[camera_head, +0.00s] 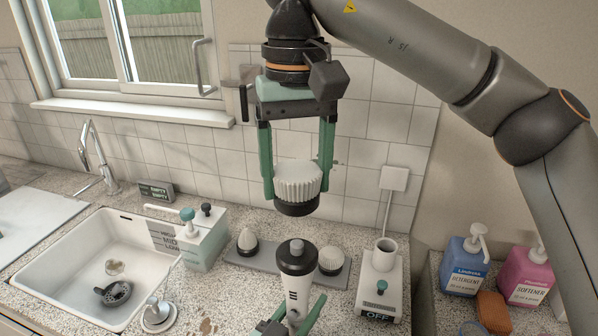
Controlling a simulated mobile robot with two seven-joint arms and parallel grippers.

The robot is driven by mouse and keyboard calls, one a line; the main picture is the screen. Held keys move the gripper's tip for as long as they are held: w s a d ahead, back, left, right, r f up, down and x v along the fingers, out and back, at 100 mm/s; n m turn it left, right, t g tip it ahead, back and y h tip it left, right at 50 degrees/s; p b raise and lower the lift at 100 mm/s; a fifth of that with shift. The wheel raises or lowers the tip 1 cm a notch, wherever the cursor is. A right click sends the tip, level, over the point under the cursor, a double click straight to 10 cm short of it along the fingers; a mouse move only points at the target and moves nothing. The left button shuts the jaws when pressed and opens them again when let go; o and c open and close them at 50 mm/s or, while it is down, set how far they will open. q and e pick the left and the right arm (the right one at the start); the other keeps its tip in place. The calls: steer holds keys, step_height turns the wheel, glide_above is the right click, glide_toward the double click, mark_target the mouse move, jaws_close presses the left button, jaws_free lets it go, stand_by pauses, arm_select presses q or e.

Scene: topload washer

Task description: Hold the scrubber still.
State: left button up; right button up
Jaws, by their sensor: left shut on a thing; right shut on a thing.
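The scrubber (299,282), a white body with a black collar and a grey tip on top, stands about upright at the bottom centre. My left gripper (292,322) is shut on its lower part; the frame's lower edge cuts off the rest. My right gripper (297,178) points down from above, its green fingers shut on a white ribbed brush head (298,180) with a black base. That head is in the air above the scrubber's tip, with a gap between them.
A grey tray (277,262) behind the scrubber holds a pointed brush head (247,242) and a round one (331,260). A white device (383,283) marked OFF stands to the right. A sink (70,260) and a dispenser box (190,240) are at left. Detergent (463,265) and softener (525,276) bottles stand far right.

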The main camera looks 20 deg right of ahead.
mark_target(297, 170)
steer(key=shift+f, duration=2.9)
steer(key=shift+f, duration=1.45)
steer(key=o, duration=1.3)
step_height(297, 170, up, 12)
steer(key=shift+r, duration=0.1)
